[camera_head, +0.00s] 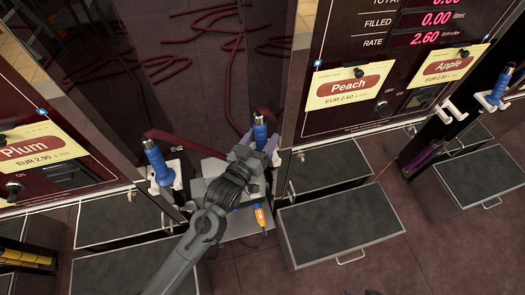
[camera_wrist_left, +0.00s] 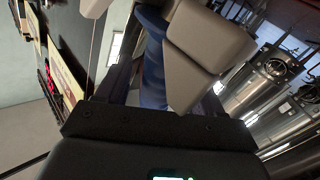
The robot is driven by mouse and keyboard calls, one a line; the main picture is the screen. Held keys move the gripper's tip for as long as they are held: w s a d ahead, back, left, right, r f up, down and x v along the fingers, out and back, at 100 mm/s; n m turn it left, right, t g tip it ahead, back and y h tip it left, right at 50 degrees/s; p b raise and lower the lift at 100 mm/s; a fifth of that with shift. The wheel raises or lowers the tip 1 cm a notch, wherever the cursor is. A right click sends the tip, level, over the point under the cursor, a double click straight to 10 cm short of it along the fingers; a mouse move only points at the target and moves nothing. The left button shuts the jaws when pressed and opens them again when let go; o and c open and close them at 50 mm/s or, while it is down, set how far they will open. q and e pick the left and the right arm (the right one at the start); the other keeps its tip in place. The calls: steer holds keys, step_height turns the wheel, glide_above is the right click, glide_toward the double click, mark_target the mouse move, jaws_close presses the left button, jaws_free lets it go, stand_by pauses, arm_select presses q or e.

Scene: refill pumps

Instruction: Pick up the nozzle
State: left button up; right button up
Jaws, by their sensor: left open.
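A blue nozzle (camera_head: 260,132) stands upright in a white holder on the pump edge, left of the Peach panel. My left gripper (camera_head: 263,150) is at this nozzle, just below its top, and hides part of it. A second blue nozzle (camera_head: 157,160) stands by the Plum panel, and a third (camera_head: 499,88) by the Apple panel. My right gripper is not in view.
Pump panels labelled Plum (camera_head: 40,150), Peach (camera_head: 348,86) and Apple (camera_head: 447,67) stand around. Dark-topped boxes with handles (camera_head: 335,225) sit on the floor before them. Dark red hoses (camera_head: 232,60) show behind. In the wrist view, metal cylinders (camera_wrist_left: 272,72) are at the right.

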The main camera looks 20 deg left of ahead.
arm_select(q)
steer(key=c, duration=1.1)
steer(key=shift+c, duration=0.3)
steer(key=shift+r, duration=0.1)
